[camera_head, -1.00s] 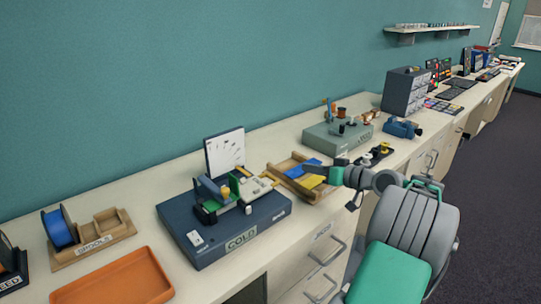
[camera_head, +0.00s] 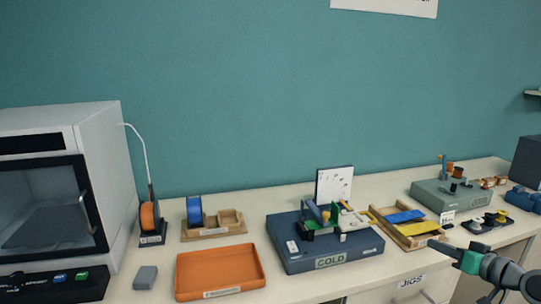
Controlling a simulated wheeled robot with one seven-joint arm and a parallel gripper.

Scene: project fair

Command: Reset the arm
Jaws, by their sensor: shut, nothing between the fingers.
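My arm (camera_head: 495,268) enters at the lower right of the head view, grey with a green band. My gripper (camera_head: 432,243) points left at its end, dark and shut, with nothing seen in it. It shows in front of the near right corner of a wooden tray (camera_head: 388,236) holding a blue and a yellow piece. I cannot tell whether it touches the tray or hangs apart from it.
A dark blue box marked COLD (camera_head: 290,258) stands left of the tray. An orange tray (camera_head: 182,280), spools and a grey printer-like machine (camera_head: 108,160) are farther left. A green-grey device (camera_head: 425,190) and small parts stand right.

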